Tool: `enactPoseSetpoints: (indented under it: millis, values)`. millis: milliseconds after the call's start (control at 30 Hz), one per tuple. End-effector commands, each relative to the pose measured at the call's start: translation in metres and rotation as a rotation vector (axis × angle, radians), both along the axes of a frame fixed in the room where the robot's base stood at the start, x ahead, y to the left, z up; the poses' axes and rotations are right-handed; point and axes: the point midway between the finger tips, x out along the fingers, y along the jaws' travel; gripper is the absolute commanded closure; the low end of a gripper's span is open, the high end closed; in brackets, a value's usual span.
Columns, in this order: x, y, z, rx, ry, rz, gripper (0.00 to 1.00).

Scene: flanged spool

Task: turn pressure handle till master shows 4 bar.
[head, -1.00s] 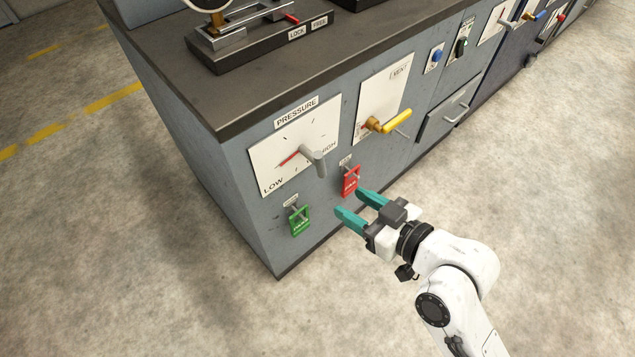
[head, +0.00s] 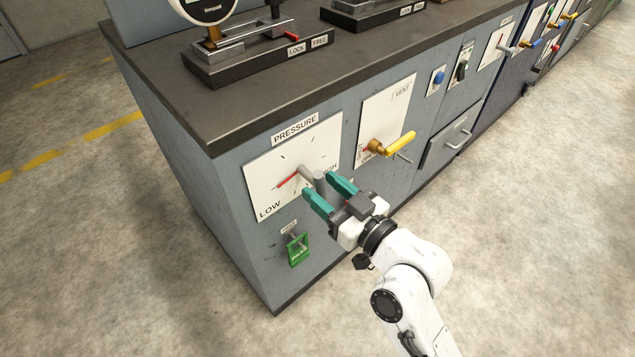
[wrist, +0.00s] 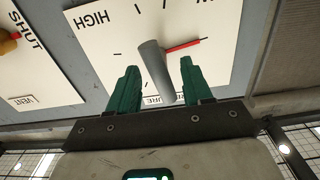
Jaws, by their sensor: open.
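The pressure handle is a grey lever (head: 313,180) with a red pointer (head: 287,181) on a white dial plate marked PRESSURE, LOW and HIGH. The red pointer leans toward the LOW side. In the wrist view the grey handle (wrist: 152,68) stands between my two teal fingers, with gaps on both sides. My gripper (head: 328,186) is open at the dial, and it also shows in the wrist view (wrist: 158,80). A round gauge (head: 205,8) on the bench top is cut off by the top edge. Its reading cannot be made out, and I cannot tell whether it is the master.
A yellow vent handle (head: 398,144) sticks out to the right of the pressure plate. A drawer (head: 450,143) is farther right. The floor in front of the cabinet is clear.

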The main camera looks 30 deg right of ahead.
Motion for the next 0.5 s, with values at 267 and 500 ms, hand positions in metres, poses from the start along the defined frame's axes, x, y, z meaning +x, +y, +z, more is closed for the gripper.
enactPoseSetpoints:
  millis: [267,500]
  values:
    - [0.022,0.006,0.0,0.0,0.0,0.0,0.5]
    - [0.023,0.006,0.0,0.0,0.001,0.0,0.5]
